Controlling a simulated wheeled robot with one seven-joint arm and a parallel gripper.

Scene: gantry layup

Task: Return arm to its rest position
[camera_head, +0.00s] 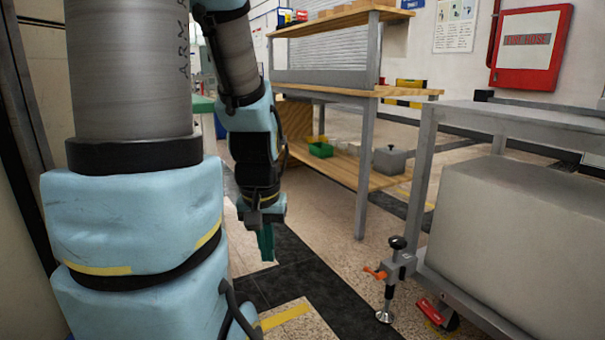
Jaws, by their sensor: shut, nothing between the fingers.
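My arm, with grey links and light blue covers, fills the left side of the head view. Its far part hangs down and ends in my gripper (265,244), with green fingers pointing at the floor. The fingers look together and hold nothing. They are in open air above the dark floor strip, to the left of the wooden workbench and apart from it.
A wooden workbench (408,92) with shelves stands ahead; its low shelf holds a green bin (321,149) and a grey box (389,160). A grey metal cart (520,118) with an orange-handled foot (375,272) stands at the right. A red hose cabinet (530,47) hangs behind.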

